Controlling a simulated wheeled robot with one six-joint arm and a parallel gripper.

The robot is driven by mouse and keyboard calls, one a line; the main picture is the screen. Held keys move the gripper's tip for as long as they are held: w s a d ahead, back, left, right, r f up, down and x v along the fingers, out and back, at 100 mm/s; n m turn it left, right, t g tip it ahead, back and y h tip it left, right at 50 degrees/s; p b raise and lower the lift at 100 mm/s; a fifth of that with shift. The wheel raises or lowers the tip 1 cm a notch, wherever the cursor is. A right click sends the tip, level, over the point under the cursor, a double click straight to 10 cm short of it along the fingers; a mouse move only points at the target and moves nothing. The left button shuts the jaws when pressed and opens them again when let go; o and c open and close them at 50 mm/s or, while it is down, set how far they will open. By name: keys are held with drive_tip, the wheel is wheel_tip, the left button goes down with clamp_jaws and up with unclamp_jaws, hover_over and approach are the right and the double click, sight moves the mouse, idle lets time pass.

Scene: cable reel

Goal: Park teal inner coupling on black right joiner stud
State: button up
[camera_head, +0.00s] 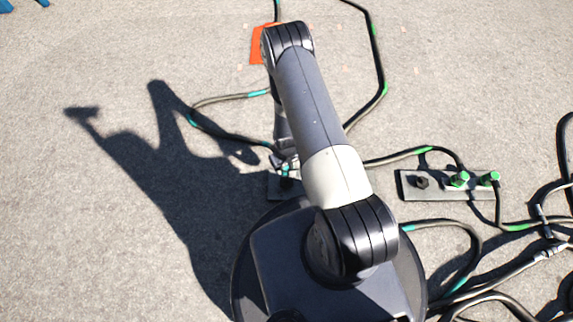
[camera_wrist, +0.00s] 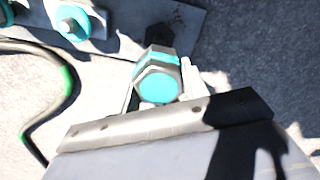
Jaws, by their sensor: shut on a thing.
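My gripper (camera_wrist: 160,88) is shut on a hex coupling (camera_wrist: 155,86) with a teal end and teal band, in the wrist view. A black stud (camera_wrist: 160,34) on a grey plate (camera_wrist: 192,22) shows just beyond the held coupling. Whether they touch I cannot tell. Another teal coupling (camera_wrist: 70,23) sits on the same plate to the left, with part of one more (camera_wrist: 5,13) at the picture edge. In the head view my gripper (camera_head: 285,163) is over the small plate (camera_head: 274,190), mostly hidden by my arm.
A second plate (camera_head: 408,191) to the right bears a bare black stud (camera_head: 421,183) and two green couplings (camera_head: 459,179) (camera_head: 489,178). Black cables with green and teal bands loop around. An orange patch (camera_head: 257,50) lies behind my arm.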

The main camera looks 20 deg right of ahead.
sight(286, 179)
wheel_tip(286, 179, down, 8)
drive_tip(key=b, duration=0.4)
drive_tip(key=shift+r+b, duration=0.15)
drive_tip(key=shift+b, duration=0.15)
drive_tip(key=shift+f+b, duration=0.5)
drive_tip(key=shift+b, duration=0.05)
drive_tip(key=shift+f+b, duration=0.45)
drive_tip(key=shift+b, duration=0.5)
drive_tip(key=o, duration=1.2)
wheel_tip(286, 179, up, 11)
drive_tip(key=p, duration=0.4)
drive_tip(key=shift+p, duration=0.3)
